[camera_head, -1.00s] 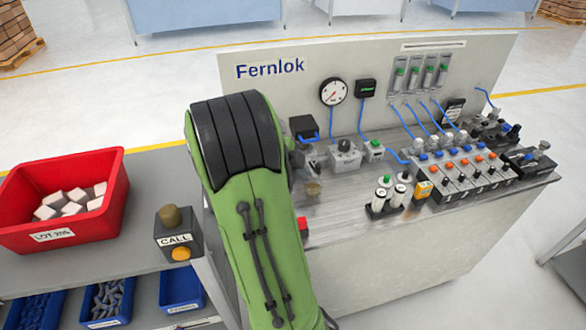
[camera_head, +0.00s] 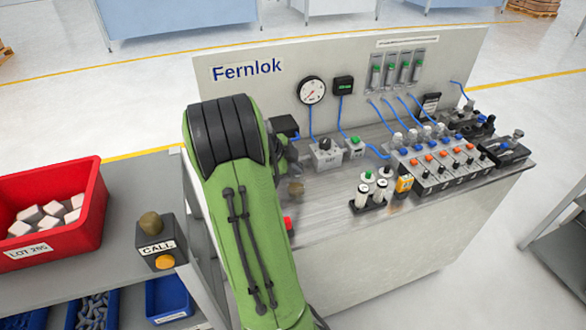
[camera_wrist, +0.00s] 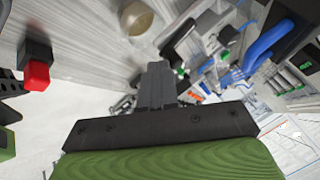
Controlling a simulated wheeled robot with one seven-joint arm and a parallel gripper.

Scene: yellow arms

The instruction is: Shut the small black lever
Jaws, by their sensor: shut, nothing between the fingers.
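In the wrist view, my gripper (camera_wrist: 155,85) points over the steel bench top with its grey fingers together and nothing between them. A small black lever-like part (camera_wrist: 179,34) shows beyond the fingertips on a pale metal fitting, apart from them; I cannot tell its exact position. In the head view, my green arm covers the left part of the Fernlok bench (camera_head: 450,204) and hides my gripper. A dark block (camera_head: 284,126) with a blue hose stands just beside the arm; the lever is not clearly seen there.
A beige knob (camera_wrist: 137,18) and a red button (camera_wrist: 38,75) stand near my gripper. A gauge (camera_head: 312,91), regulator (camera_head: 325,153), bottles (camera_head: 362,196) and a valve row (camera_head: 437,167) fill the bench rightward. A call box (camera_head: 158,243) and red bin (camera_head: 97,205) lie left.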

